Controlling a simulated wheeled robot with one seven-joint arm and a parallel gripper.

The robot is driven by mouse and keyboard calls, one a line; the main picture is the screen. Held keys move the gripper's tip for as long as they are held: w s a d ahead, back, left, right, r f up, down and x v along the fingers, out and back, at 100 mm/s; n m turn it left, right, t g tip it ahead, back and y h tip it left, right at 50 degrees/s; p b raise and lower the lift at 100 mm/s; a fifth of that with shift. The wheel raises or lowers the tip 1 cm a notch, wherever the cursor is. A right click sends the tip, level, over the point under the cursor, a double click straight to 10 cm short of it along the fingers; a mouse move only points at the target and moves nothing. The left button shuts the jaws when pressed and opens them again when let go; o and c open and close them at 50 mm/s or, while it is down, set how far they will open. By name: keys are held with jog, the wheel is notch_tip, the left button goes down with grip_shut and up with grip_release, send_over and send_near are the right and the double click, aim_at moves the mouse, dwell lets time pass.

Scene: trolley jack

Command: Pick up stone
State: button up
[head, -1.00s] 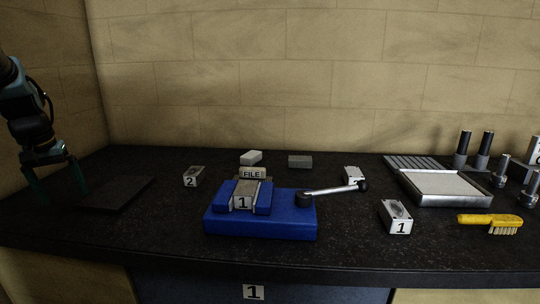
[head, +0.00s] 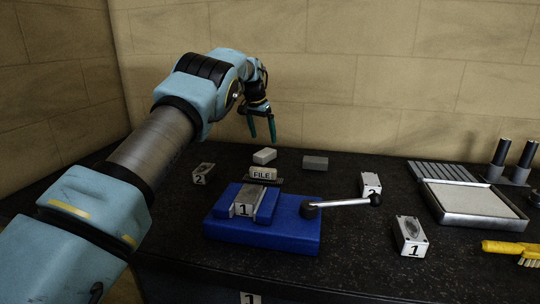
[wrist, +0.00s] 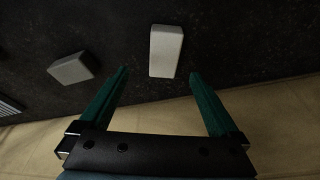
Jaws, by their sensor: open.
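Two small plain blocks lie at the back of the dark bench; no label tells which one is the stone. The white block (head: 264,156) is behind the vise, and the grey block (head: 315,163) is to its right. My gripper (head: 262,138) is open and empty, above and slightly behind the white block, fingers pointing down. In the wrist view, the white block (wrist: 166,50) lies just beyond and between the fingertips of my gripper (wrist: 158,73), not touching them. The grey block (wrist: 71,68) lies left of the left finger.
A blue vise (head: 262,230) with a lever handle (head: 345,203) stands in front of the blocks. A block marked FILE (head: 262,173) sits behind its jaws. Numbered blocks, a metal tray (head: 474,212) and a yellow brush (head: 510,249) are around. The wall (head: 330,80) is close behind.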

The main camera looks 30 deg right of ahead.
aim_at(265, 152)
jog(key=x, duration=0.3)
jog(key=shift+p, duration=0.4)
jog(key=shift+w+f+p, duration=0.2)
jog(key=shift+f+p, duration=0.35)
jog(key=shift+p, duration=0.05)
jog(key=shift+a+p+x, duration=0.1)
jog(key=shift+p+x, duration=0.45)
jog(key=shift+x, duration=0.5)
jog(key=shift+a+p+x, duration=0.15)
jog(key=shift+p+x, duration=0.35)
jog(key=shift+x, duration=0.6)
jog(key=shift+w, duration=0.1)
grip_shut()
jog(key=shift+r, duration=0.1)
jog(key=shift+r+b, duration=0.4)
notch_tip(265, 152, up, 9)
